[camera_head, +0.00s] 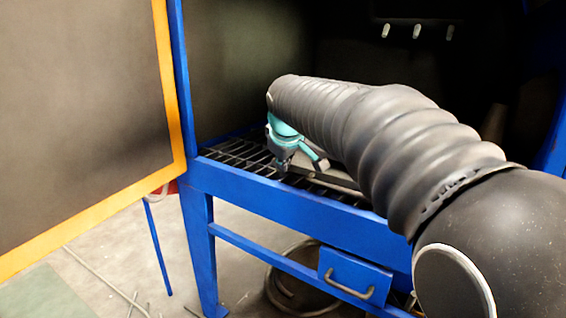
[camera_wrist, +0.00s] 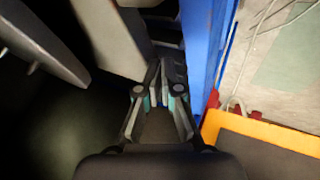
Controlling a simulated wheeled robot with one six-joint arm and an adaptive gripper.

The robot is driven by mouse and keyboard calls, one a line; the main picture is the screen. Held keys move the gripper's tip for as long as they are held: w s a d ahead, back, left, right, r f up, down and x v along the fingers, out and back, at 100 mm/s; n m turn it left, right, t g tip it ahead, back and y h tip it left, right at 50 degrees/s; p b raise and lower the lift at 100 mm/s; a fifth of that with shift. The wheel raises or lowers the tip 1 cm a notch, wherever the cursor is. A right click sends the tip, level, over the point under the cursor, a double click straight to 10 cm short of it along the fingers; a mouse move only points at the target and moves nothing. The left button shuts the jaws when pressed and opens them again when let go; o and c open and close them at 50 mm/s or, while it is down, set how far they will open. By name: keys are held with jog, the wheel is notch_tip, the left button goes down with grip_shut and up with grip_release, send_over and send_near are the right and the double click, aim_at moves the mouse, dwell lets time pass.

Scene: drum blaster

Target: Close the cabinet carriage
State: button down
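The blue cabinet frame (camera_head: 290,205) stands with its front open in the head view. A dark slatted grating (camera_head: 235,152) lies inside it; I cannot tell for certain which part is the carriage. My gripper (camera_head: 303,168), dark with teal parts, is low over the grating, just behind the front rail. In the wrist view my gripper (camera_wrist: 166,78) has its fingertips close together, near a pale grey plate (camera_wrist: 110,38) and left of a blue frame part (camera_wrist: 203,45). Whether the fingertips touch anything is unclear. My arm hides much of the cabinet's right side.
The open door (camera_head: 85,120), dark with an orange frame, stands at the left. It also shows in the wrist view (camera_wrist: 265,132). A blue drawer box with a handle (camera_head: 345,289) sits below the front rail. Cables and a coiled hose (camera_head: 278,290) lie on the concrete floor.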

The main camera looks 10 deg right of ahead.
jog(key=s+a+r, duration=0.3)
jog(key=s+r, duration=0.5)
jog(key=s, duration=0.1)
jog(key=s+f+m+g, duration=0.1)
jog(key=s+f+m, duration=0.3)
jog(key=f, duration=0.6)
jog(key=s+d+f+m, duration=0.2)
jog(key=s+d+f, duration=0.2)
jog(key=s, duration=0.6)
jog(key=s+d+f+m, duration=0.2)
jog(key=s+d+f, duration=0.2)
jog(key=s+f, duration=0.4)
jog(key=s, duration=0.3)
jog(key=shift+d+f+g+y, duration=0.15)
jog(key=shift+f+g+y, duration=0.15)
jog(key=shift+g, duration=0.1)
